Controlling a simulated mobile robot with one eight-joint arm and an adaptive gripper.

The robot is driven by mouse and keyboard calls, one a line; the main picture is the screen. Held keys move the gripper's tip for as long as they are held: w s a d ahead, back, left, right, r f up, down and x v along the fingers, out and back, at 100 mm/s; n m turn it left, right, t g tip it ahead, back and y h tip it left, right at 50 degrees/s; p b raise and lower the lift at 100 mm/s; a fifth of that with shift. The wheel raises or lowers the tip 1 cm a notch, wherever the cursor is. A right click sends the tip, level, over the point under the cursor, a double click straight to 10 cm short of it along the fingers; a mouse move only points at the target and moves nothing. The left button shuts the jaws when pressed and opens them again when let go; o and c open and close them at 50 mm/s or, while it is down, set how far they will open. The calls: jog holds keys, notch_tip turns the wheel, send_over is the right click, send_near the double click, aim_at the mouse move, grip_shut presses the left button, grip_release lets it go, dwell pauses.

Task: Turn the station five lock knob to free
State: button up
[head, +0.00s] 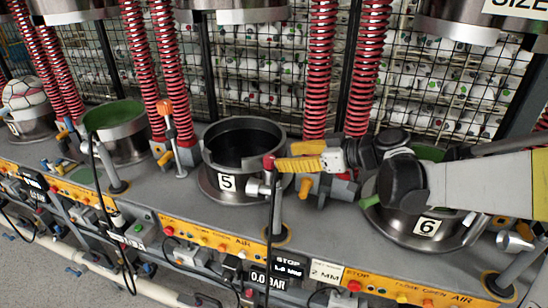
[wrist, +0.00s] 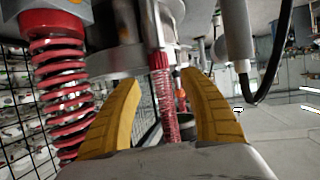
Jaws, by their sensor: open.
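My gripper (head: 279,164) has yellow fingers and reaches in from the right, just right of the station five pot (head: 212,172), a dark-bored metal cylinder labelled 5. Its fingertips are beside a red knob (head: 268,162) on top of a slim post, with a silver fitting (head: 255,188) below it. In the wrist view my gripper (wrist: 161,79) is open, with a red ribbed cap (wrist: 158,61) in line with the gap. I cannot tell whether the fingers touch it. Which fitting is the lock knob, and its setting, I cannot tell for sure.
An orange-handled fitting (head: 305,187) stands below my fingers. The station six pot (head: 415,229) lies under my arm. Red springs (head: 366,70) rise behind; a dark cable (head: 268,235) hangs in front. A button strip (head: 200,234) runs along the bench front.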

jog(key=v, duration=0.5)
jog(key=shift+s+d+r, duration=0.1)
jog(key=shift+d, duration=0.1)
jog(key=s+d+f+m+h, duration=0.2)
jog(key=s+d+m+h, duration=0.1)
jog(key=s, duration=0.4)
jog(key=s+d+f+m+h, duration=0.3)
jog(key=s+m+h, duration=0.1)
jog(key=s, duration=0.3)
jog(key=s+d+f+m+h, duration=0.2)
jog(key=s+d+m+h, duration=0.1)
jog(key=s, duration=0.4)
jog(key=shift+s+f+m+h, duration=0.2)
jog(key=shift+f+m+h, duration=0.2)
jog(key=shift+m+h, duration=0.35)
